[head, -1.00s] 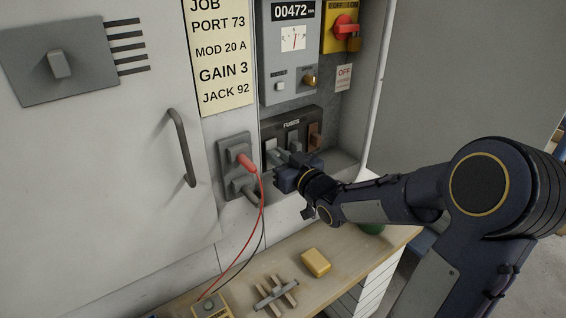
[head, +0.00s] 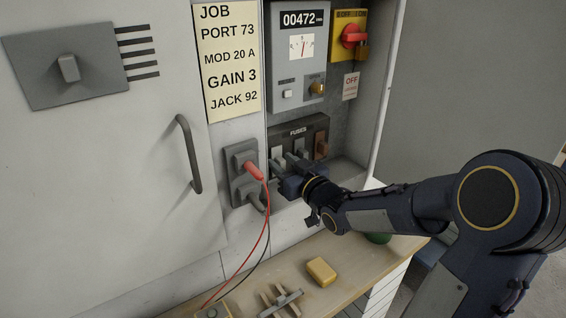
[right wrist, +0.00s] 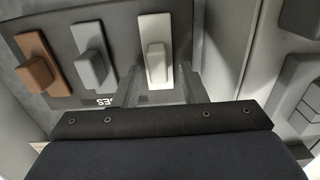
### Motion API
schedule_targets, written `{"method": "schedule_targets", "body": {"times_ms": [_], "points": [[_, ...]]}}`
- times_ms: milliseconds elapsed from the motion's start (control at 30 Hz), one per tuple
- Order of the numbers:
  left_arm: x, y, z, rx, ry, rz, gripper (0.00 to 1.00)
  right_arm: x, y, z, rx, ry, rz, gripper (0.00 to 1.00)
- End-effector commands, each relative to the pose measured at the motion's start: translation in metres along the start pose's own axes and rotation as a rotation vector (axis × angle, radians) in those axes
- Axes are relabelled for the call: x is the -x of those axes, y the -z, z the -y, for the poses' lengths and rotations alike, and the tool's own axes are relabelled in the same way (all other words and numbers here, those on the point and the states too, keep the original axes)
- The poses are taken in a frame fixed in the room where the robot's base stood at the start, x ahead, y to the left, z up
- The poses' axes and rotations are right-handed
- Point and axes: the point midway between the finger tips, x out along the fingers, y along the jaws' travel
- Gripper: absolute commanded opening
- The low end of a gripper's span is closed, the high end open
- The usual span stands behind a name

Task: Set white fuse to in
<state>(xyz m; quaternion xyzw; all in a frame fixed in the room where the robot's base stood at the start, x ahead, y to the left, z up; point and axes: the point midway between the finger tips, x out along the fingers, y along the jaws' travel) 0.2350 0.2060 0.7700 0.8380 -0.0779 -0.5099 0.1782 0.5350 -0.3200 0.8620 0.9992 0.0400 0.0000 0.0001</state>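The fuse panel (head: 312,131) holds a row of three fuses. The white fuse (right wrist: 154,62) is the rightmost in the right wrist view and the leftmost in the head view, where my gripper partly covers it. The grey fuse (right wrist: 91,62) is in the middle, with the brown fuse (right wrist: 37,66) on its other side. My right gripper (right wrist: 160,88) is open, with one finger on each side of the white fuse in the right wrist picture. I cannot tell whether the fingers touch it. My left gripper is out of view.
A red plug (head: 254,171) with a hanging lead sits in a socket left of the fuses. A meter box (head: 283,72) and a red switch (head: 353,36) are above. A yellow block (head: 321,271) and a grey frame-like part (head: 281,304) lie on the bench below.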

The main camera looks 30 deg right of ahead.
Motion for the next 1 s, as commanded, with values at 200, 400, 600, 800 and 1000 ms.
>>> {"method": "schedule_targets", "body": {"times_ms": [200,400,600,800,1000], "points": [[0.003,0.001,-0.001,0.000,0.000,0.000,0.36,0.037,0.002,-0.001,0.001,-0.004,-0.001,0.38],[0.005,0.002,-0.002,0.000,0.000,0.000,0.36,0.064,0.001,0.000,0.001,-0.001,-0.001,0.38],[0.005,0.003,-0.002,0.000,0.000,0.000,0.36,0.072,0.000,0.001,0.000,0.001,-0.001,0.38],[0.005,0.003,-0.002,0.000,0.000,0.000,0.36,0.072,0.000,0.001,0.000,0.001,-0.001,0.38],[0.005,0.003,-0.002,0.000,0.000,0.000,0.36,0.072,0.000,0.001,0.000,0.001,-0.001,0.38]]}}
